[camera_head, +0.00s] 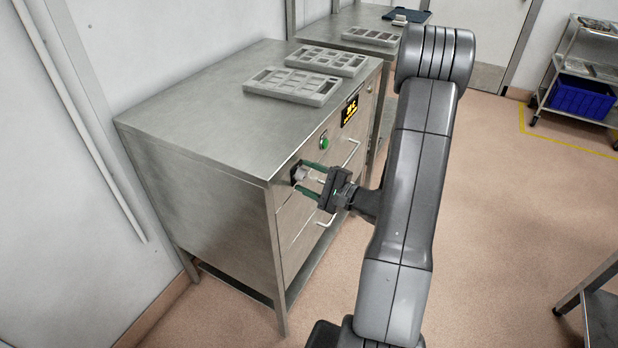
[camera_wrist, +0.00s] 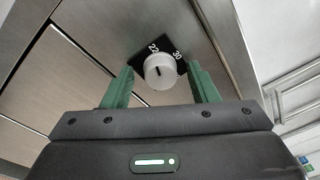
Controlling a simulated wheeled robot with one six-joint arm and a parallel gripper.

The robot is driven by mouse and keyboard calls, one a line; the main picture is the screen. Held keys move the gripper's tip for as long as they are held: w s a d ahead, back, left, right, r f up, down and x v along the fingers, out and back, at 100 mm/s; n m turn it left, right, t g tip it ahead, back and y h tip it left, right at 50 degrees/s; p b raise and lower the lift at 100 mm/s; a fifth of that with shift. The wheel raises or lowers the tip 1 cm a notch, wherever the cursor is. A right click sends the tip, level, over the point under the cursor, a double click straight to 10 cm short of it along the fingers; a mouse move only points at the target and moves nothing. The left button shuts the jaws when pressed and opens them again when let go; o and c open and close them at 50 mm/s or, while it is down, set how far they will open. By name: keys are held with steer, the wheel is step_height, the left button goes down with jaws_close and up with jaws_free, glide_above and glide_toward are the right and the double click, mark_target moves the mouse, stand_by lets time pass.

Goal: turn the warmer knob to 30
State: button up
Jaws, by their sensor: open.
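The warmer knob (camera_wrist: 159,71) is a pale round dial with a dark pointer line. The pointer's exact reading is too small to tell. In the head view the knob (camera_head: 299,174) is partly hidden by the gripper fingers. My gripper (camera_wrist: 160,88) is open, with one green finger on each side of the knob and visible gaps between. In the head view my gripper (camera_head: 307,178) reaches to the cabinet front from the right.
The steel warmer cabinet (camera_head: 195,120) has a green button (camera_head: 324,143), a lit display (camera_head: 350,110) and bar handles (camera_head: 352,152) beside the knob. Grey mould trays (camera_head: 291,86) lie on top. A blue crate (camera_head: 582,97) stands on a rack at right. Open floor lies right of my arm.

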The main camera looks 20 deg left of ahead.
steer(key=c, duration=1)
steer(key=m+p, duration=0.1)
steer(key=m, duration=0.5)
steer(key=shift+r+h, duration=0.15)
steer(key=shift+h, duration=0.15)
steer(key=m+p, duration=0.2)
steer(key=m, duration=0.1)
steer(key=shift+m+g, duration=0.4)
steer(key=shift+w+m+g+p, duration=0.1)
steer(key=shift+m+g+p, duration=0.2)
steer(key=shift+m+p, duration=0.85)
steer(key=shift+m, duration=0.65)
